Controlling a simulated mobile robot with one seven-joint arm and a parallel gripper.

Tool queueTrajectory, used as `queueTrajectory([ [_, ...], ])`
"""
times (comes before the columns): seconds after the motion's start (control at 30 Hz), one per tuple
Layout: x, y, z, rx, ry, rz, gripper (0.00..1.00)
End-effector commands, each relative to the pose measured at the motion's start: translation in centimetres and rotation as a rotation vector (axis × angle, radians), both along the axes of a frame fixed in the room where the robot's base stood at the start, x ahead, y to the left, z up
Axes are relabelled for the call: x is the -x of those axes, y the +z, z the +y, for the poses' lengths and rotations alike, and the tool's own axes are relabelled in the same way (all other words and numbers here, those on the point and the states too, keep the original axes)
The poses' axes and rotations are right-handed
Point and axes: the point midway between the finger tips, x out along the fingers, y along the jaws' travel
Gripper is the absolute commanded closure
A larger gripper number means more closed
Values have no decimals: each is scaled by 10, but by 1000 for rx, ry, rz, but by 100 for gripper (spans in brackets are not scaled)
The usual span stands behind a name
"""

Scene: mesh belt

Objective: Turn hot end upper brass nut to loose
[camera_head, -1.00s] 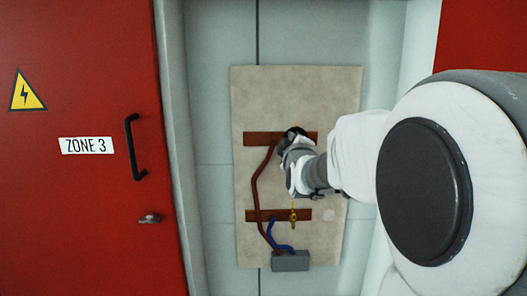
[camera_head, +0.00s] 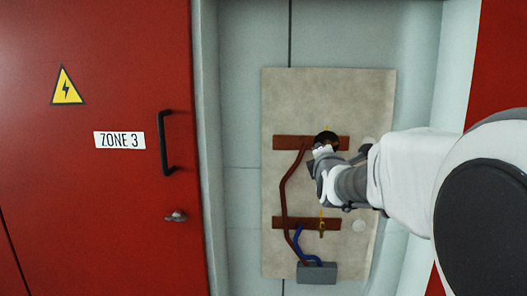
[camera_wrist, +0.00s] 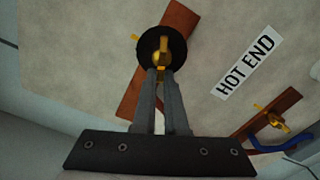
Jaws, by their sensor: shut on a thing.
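The upper brass nut (camera_wrist: 165,45) is a yellow wing-shaped piece in front of a round black disc (camera_wrist: 154,48) on the upper brown bar (camera_wrist: 179,20). My gripper (camera_wrist: 160,72) has its two grey fingers close together on the nut's near end. In the head view my gripper (camera_head: 320,152) is at the upper bar, just below the disc (camera_head: 326,138), and hides most of the nut. The lower brass nut (camera_head: 321,224) is on the lower brown bar (camera_head: 290,223), apart from my gripper. It also shows in the wrist view (camera_wrist: 276,121).
A beige panel (camera_head: 285,100) carries both bars, a red-brown cable (camera_head: 283,190), a blue cable (camera_head: 299,241) and a grey box (camera_head: 317,272). A HOT END label (camera_wrist: 243,63) is on the panel. A red door (camera_head: 100,220) with a black handle (camera_head: 165,142) stands left.

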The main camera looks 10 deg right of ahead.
Motion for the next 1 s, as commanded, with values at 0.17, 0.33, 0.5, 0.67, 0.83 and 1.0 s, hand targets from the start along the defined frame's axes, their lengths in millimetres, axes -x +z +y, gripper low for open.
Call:
queueTrajectory([
  [0.17, 0, 0, -1, 75, 0, 17, 100],
  [0.33, 0, 0, -1, 114, 0, 28, 100],
  [0.5, 0, 0, -2, 127, -1, 32, 100],
  [0.67, 0, 0, -2, 128, -1, 32, 100],
  [0.83, 0, 0, -2, 128, -1, 31, 100],
  [1.0, 0, -1, -2, 127, -1, 33, 60],
])
